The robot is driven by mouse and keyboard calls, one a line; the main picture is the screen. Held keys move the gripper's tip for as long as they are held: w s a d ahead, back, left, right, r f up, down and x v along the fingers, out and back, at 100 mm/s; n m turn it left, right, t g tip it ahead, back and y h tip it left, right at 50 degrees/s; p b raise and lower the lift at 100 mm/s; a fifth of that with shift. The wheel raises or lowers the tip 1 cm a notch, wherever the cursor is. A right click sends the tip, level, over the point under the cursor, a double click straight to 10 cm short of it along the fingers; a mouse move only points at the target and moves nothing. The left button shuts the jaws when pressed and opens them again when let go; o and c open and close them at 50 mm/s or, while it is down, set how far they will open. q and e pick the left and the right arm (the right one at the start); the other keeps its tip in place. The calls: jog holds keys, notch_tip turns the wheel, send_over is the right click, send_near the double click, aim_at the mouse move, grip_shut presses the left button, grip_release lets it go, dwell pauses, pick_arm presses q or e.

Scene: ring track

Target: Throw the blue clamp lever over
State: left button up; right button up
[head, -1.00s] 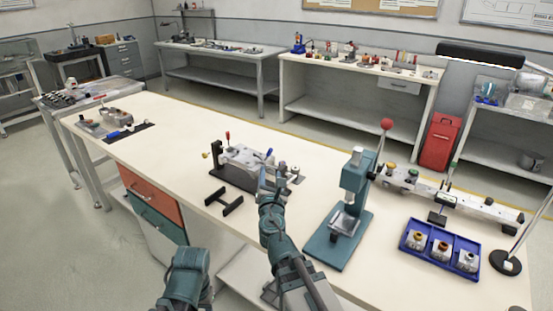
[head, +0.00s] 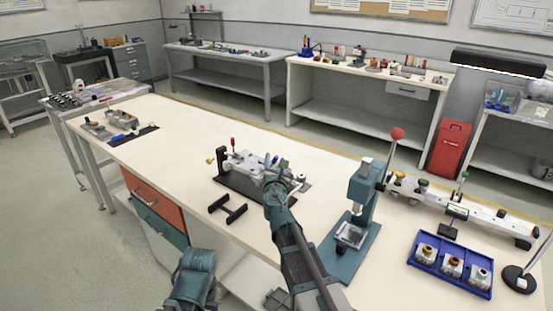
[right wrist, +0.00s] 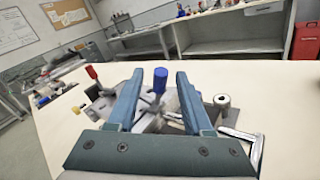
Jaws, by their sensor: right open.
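The blue clamp lever (right wrist: 160,80) shows as an upright blue grip in the right wrist view, framed between my finger tips. It also shows small in the head view (head: 275,160), on the metal clamp fixture (head: 243,165) that stands on the bench. My right gripper (head: 279,174) is open at the near right side of the fixture. Its two fingers stand left and right of the blue grip, with gaps on both sides. I cannot tell whether the grip is inside the jaws or just beyond them. Of my left arm only a link shows; its gripper is out of view.
A red-tipped lever (head: 233,143) stands at the fixture's left. A black bracket (head: 228,209) lies in front. A teal press (head: 359,205) with a red-knobbed handle stands close right, and a blue tray (head: 450,265) lies farther right.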

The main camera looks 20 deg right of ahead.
jog(key=shift+w+d, duration=0.15)
jog(key=shift+w, duration=0.4)
grip_shut()
